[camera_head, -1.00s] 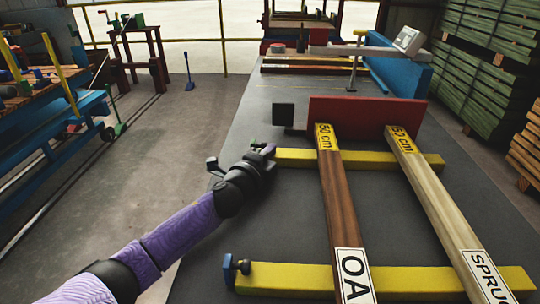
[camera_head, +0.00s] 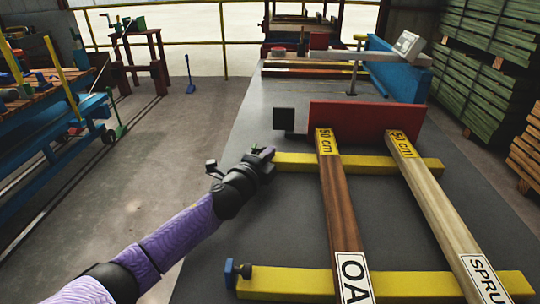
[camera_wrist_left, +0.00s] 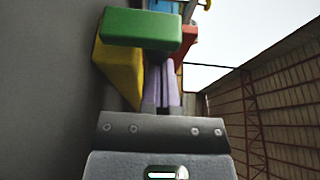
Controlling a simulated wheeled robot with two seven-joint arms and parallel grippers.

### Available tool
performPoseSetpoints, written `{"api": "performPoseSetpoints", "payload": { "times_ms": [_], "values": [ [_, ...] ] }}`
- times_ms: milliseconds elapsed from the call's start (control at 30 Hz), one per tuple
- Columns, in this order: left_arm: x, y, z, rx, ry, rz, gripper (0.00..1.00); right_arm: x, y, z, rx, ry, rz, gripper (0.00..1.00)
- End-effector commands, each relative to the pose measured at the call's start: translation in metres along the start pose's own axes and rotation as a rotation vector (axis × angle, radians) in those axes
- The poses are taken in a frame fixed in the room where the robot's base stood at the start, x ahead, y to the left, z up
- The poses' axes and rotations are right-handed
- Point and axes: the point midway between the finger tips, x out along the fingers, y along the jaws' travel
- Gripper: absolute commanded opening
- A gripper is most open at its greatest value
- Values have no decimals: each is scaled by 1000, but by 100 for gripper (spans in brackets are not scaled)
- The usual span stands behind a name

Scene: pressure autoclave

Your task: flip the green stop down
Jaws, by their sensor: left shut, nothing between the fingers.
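The green stop (camera_wrist_left: 142,29) is a green block that shows in the left wrist view, at the top, in front of my fingers' far ends. In the head view only a small bit of green (camera_head: 256,149) shows beside my fingers, and the rest is hidden. It is at the left end of the far yellow bar (camera_head: 295,161). My left gripper (camera_head: 267,154) is at this bar end, shut and empty. Its purple fingers show in the wrist view (camera_wrist_left: 162,85), close to the stop; I cannot tell whether they touch. My right gripper is not in view.
A near yellow bar (camera_head: 290,281) has a blue stop (camera_head: 231,272) at its left end. A dark oak board (camera_head: 341,210) and a pale spruce board (camera_head: 436,205) lie across both bars. A red block (camera_head: 365,119) stands behind them.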

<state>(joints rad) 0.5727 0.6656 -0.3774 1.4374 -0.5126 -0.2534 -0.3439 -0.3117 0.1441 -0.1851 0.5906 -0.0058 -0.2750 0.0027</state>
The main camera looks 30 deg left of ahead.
Motion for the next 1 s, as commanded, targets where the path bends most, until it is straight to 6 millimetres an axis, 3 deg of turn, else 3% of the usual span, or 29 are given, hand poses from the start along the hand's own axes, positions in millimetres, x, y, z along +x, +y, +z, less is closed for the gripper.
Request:
{"api": "performPoseSetpoints", "payload": {
  "times_ms": [433,600,1000],
  "values": [
    [-4,-6,8,-3,0,-1,0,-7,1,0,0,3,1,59],
    [-7,-9,14,-137,-2,-58,0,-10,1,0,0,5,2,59],
    [-15,-13,33,-126,-2,-55,0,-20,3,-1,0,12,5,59]
  ]
}}
